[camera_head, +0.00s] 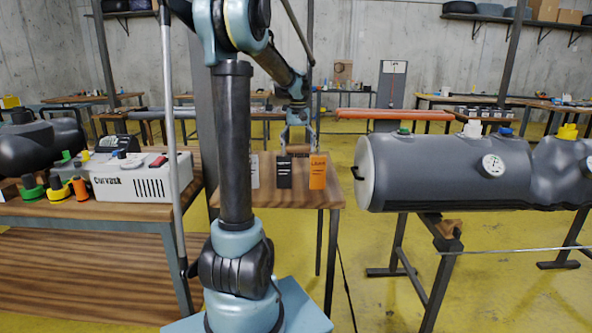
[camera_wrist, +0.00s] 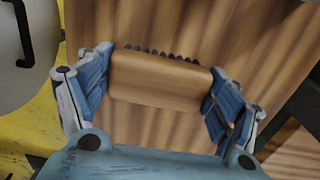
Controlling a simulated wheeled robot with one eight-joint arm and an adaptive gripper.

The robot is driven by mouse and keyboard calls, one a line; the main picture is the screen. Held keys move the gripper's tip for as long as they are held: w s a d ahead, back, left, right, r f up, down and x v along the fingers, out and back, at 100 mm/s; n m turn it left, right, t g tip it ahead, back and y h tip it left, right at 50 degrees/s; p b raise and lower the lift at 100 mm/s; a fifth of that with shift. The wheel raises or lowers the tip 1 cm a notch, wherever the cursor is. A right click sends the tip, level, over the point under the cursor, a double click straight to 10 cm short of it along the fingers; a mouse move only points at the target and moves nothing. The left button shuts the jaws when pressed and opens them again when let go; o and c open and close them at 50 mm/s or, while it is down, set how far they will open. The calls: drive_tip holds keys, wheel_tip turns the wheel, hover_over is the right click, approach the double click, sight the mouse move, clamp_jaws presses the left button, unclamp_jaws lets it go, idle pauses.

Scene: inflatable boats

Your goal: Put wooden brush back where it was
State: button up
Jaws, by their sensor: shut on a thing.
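The wooden brush (camera_wrist: 158,82) is a light brown block with a row of dark bristles along its far edge in the wrist view. My gripper (camera_wrist: 160,86) is shut on it, with a blue finger against each end. Below the brush is the wooden top of a small table (camera_head: 333,197). In the head view my gripper (camera_head: 299,133) is above this table, near the back of the cards. The brush is hard to make out there. I cannot tell whether the brush touches the tabletop.
Grey, black (camera_head: 285,172) and orange (camera_head: 318,171) cards stand on the small table. A grey inflatable cylinder (camera_head: 440,175) with a gauge lies on a stand to the right. A workbench with a white Curvask box (camera_head: 130,180) is to the left. Yellow floor lies between.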

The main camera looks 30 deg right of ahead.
sight(298, 145)
drive_tip(key=shift+f, duration=3.65)
drive_tip(key=o, duration=0.9)
drive_tip(key=shift+o, duration=0.2)
wheel_tip(298, 145, up, 12)
drive_tip(key=shift+w+r, duration=0.1)
